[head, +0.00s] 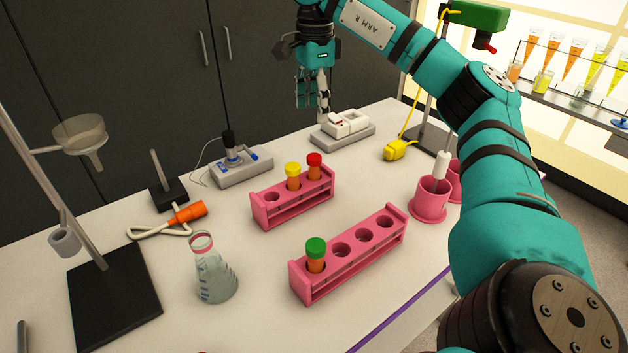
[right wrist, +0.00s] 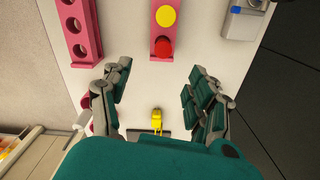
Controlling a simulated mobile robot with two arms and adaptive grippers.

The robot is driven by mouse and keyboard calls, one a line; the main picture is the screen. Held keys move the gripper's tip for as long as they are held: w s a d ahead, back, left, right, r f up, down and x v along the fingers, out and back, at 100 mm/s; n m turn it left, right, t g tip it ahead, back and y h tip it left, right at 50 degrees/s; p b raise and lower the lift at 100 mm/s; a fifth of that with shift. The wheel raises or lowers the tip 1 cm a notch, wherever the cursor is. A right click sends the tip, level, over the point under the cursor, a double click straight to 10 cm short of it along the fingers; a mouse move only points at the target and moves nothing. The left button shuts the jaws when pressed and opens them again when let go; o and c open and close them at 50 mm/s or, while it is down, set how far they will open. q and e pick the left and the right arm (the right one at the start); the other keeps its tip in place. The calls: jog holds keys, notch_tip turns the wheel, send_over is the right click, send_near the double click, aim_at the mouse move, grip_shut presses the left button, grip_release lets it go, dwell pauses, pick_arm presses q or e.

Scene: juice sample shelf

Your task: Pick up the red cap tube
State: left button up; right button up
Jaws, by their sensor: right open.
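The red cap tube (head: 314,166) stands upright in the right end of the far pink rack (head: 292,209), beside a yellow cap tube (head: 293,176). In the right wrist view, the red cap (right wrist: 164,47) shows from above, near the rack's end and between the lines of my open fingers. My right gripper (head: 312,92) hangs above the back of the table, higher than the tube and apart from it. In the right wrist view my right gripper (right wrist: 158,82) is open and empty. My left gripper is in neither view.
A nearer pink rack (head: 345,270) holds a green cap tube (head: 316,254). A white device (head: 344,126) stands behind the far rack, and a grey device (head: 240,167) to its left. Pink cups (head: 431,199) stand at the right, a flask (head: 213,274) at the front left.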

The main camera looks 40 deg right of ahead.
send_over(314, 157)
jog(key=f, duration=0.5)
jog(key=f+p, duration=0.1)
jog(key=f, duration=0.2)
jog(key=shift+s+a+f, duration=0.1)
jog(key=shift+s, duration=0.15)
jog(key=shift+f, duration=0.5)
jog(key=f, duration=0.1)
jog(key=f+p, duration=0.1)
jog(key=f, duration=0.3)
jog(key=shift+w+d, duration=0.2)
jog(key=shift+w, duration=0.1)
jog(key=shift+c, duration=0.3)
grip_shut()
